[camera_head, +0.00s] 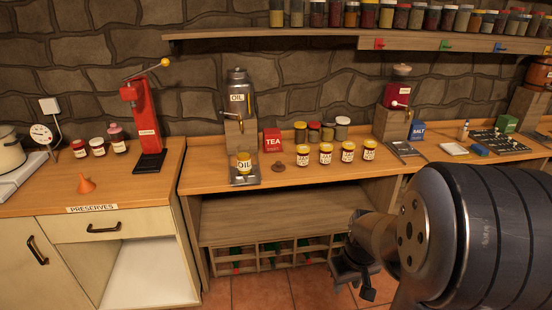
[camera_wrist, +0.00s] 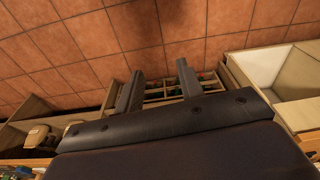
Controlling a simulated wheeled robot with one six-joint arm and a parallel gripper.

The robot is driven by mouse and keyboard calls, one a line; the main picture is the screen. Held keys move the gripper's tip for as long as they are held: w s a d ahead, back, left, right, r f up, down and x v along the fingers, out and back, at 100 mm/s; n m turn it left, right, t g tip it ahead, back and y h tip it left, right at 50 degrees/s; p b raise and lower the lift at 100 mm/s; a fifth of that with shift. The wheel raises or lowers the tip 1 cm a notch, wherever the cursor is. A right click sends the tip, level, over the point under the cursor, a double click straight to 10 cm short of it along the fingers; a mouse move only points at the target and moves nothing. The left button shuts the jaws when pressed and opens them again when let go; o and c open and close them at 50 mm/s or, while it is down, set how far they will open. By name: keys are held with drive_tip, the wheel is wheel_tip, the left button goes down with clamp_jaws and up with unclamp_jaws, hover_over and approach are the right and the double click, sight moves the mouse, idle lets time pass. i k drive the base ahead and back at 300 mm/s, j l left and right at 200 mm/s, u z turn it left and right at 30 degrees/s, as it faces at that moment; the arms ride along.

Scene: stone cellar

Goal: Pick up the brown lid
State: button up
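The brown lid (camera_head: 278,167) is small, round and knobbed. It lies flat on the wooden counter (camera_head: 225,178), between the oil stand's tray and the row of labelled jars. My gripper (camera_head: 354,284) hangs low in front of the counter's open lower part, below and to the right of the lid and well apart from it. In the wrist view my gripper (camera_wrist: 158,87) shows two dark fingers spread with an empty gap between them. The lid cannot be made out in the wrist view.
An oil dispenser (camera_head: 238,97) with a jar marked OIL (camera_head: 244,163) stands left of the lid. A red TEA tin (camera_head: 272,141) is behind it. Labelled jars (camera_head: 326,153) stand to its right. The counter just in front of the lid is clear. A spice shelf (camera_head: 300,37) runs above.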

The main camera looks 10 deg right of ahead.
sight(278, 167)
drive_tip(key=i+l+u, duration=0.1)
drive_tip(key=i, duration=0.35)
drive_tip(key=i+l+u, duration=0.1)
drive_tip(key=i, duration=0.35)
drive_tip(key=i+l+u, duration=0.1)
drive_tip(key=i, duration=0.35)
drive_tip(key=i+l+u, duration=0.1)
drive_tip(key=i+l, duration=0.15)
drive_tip(key=i, duration=0.15)
drive_tip(key=i+l+u, duration=0.1)
drive_tip(key=i+l, duration=0.15)
drive_tip(key=i, duration=0.2)
